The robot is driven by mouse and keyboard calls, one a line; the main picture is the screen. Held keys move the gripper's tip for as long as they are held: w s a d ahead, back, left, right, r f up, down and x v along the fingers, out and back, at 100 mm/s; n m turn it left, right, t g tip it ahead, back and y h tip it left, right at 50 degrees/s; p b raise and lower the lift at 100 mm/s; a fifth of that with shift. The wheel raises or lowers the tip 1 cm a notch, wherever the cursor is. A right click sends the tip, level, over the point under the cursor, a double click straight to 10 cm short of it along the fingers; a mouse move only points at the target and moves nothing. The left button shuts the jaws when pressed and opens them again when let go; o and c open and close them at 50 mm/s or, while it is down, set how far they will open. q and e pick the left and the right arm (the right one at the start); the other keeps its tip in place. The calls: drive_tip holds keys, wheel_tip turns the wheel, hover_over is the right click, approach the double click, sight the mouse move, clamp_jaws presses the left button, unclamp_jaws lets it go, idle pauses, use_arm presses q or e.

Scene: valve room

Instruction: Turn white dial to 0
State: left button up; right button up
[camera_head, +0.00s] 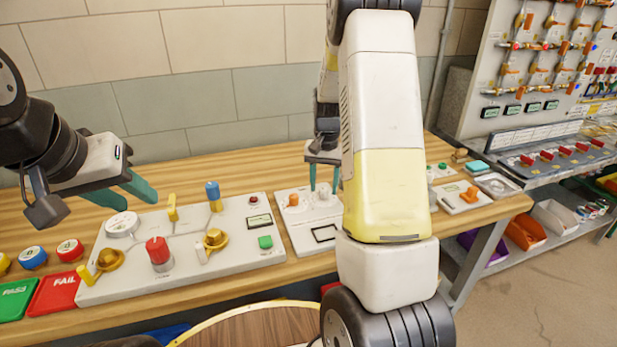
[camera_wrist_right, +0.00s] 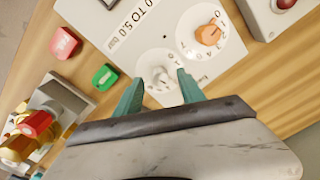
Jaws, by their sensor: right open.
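The white dial (camera_head: 323,194) stands on a light panel beside an orange dial (camera_head: 293,200). In the right wrist view the white dial (camera_wrist_right: 160,78) sits on a round printed scale, and the orange dial (camera_wrist_right: 208,36) is up and right of it. My right gripper (camera_head: 324,178) is open just above the white dial. In the right wrist view its teal fingertips (camera_wrist_right: 159,82) appear on either side of the dial, with no clear contact. The dial's exact reading is too small to tell. My left gripper (camera_head: 128,193) is open and empty above the left panel's round gauge.
The left panel (camera_head: 150,285) carries a red knob (camera_head: 158,252), yellow valves and a blue-topped knob (camera_head: 213,193). Red FAIL and green PASS blocks lie at the left. My right arm hides part of the bench.

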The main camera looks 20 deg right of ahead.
drive_tip(key=shift+f, duration=0.55)
drive_tip(key=shift+c, duration=0.5)
clamp_jaws()
